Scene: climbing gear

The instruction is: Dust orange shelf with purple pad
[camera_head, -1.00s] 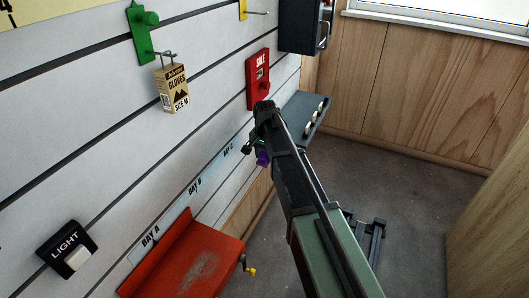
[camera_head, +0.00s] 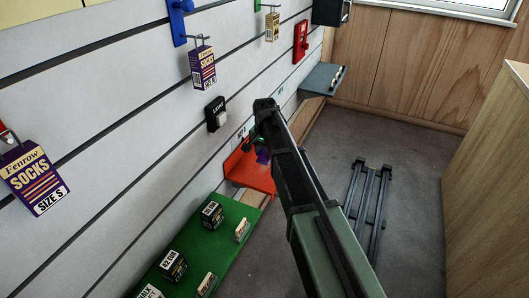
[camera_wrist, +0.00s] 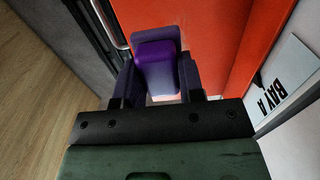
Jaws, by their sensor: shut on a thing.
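The orange shelf (camera_head: 240,172) is on the slatted wall, partly hidden behind my arm in the head view. In the wrist view its orange surface (camera_wrist: 225,35) fills the middle and right, with a pale patch showing between my fingers. My gripper (camera_wrist: 157,78) is shut on the purple pad (camera_wrist: 157,65), which sits between its two fingers. In the head view the pad (camera_head: 263,156) is a small purple spot over the orange shelf. I cannot tell whether the pad touches the shelf.
A green shelf (camera_head: 168,238) with several small boxes is nearer. A dark shelf (camera_head: 318,82) is farther along the wall. A wooden cabinet (camera_head: 490,190) stands at right.

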